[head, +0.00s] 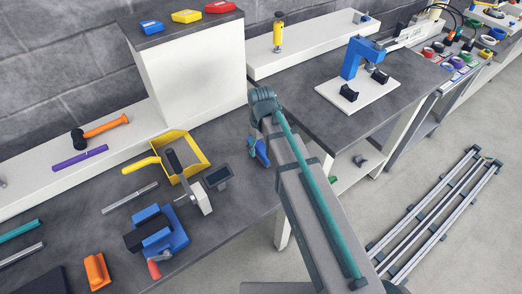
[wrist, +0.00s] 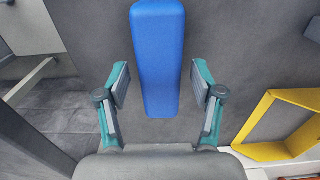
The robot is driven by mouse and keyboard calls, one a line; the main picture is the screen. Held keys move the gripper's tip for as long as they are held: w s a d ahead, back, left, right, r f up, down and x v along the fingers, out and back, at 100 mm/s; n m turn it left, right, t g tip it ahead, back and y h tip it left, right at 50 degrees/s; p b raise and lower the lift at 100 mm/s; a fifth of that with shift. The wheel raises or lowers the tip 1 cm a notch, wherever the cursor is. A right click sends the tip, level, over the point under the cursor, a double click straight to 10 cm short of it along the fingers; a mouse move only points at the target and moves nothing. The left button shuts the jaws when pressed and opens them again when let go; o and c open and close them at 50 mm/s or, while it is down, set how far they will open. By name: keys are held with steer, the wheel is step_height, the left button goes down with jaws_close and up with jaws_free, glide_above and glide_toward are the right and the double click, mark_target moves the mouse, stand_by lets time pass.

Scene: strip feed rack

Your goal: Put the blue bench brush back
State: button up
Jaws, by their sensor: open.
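A blue brush (wrist: 158,60) shows in the wrist view as a long rounded block lying between my fingers, with a gap on each side. Its bristles are not visible. My gripper (wrist: 160,85) is open around it and does not touch it. In the head view, a small blue part, likely the same brush (head: 261,153), shows at the bench's right edge, partly covered by my arm. My fingers there are mostly hidden, so their height over the brush cannot be told.
A yellow dustpan (head: 200,148) lies left of the brush; its edge shows in the wrist view (wrist: 266,112). A dark square-topped piece (head: 218,177) stands close by, with a blue vise (head: 165,238) nearer. The bench ends just right of the brush, with open floor beyond.

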mark_target(261, 146)
step_height(261, 146, up, 10)
steer(key=b, duration=0.2)
stand_by(0.3)
steer(key=shift+f, duration=0.1)
